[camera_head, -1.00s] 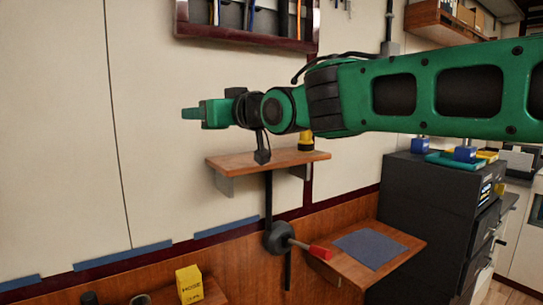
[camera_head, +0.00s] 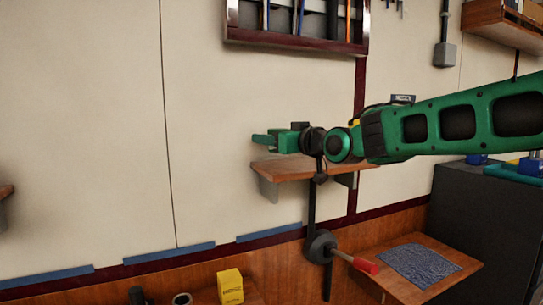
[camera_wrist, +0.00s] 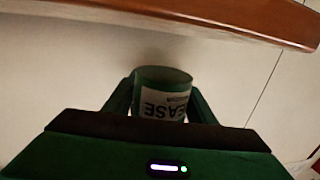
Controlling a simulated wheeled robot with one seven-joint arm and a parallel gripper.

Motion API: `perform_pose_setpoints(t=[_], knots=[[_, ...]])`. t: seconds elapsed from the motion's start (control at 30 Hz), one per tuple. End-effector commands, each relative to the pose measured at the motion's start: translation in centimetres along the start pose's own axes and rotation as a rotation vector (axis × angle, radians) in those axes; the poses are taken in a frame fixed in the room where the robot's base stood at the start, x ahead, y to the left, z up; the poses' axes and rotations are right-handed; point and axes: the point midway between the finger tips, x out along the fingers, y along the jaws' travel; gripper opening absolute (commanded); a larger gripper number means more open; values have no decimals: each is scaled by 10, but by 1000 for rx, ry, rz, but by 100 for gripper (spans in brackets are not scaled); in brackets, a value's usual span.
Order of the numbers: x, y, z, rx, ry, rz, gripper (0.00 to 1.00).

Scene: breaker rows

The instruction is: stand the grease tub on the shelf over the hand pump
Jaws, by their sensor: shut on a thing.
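The grease tub (camera_wrist: 162,95) is a green cylinder with a white label, part of whose lettering reads "EASE". In the wrist view it sits between the two fingers of my gripper (camera_wrist: 160,100), which is shut on it. In the head view my gripper (camera_head: 262,138) is at the left end of the wooden shelf (camera_head: 285,168), a little higher in the picture; the tub cannot be made out there. The hand pump (camera_head: 322,246), a round dark body with a red-tipped lever, is on the wall below this shelf. My arm hides part of the shelf top.
A wooden board edge (camera_wrist: 220,15) crosses the top of the wrist view, apart from the tub. A yellow item (camera_head: 355,123) shows partly behind my arm. A yellow box (camera_head: 230,287) stands low, and a side ledge (camera_head: 455,266) carries a blue-grey mat. A tool rack (camera_head: 297,40) hangs above.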

Motion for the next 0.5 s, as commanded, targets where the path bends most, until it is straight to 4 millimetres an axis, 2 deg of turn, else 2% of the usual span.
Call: perform_pose_setpoints(t=[0.3, 0.5], knots=[[2, 0, 36, 1, 0, 0, 20], [2, -1, 38, -1, 2, -1, 20]])
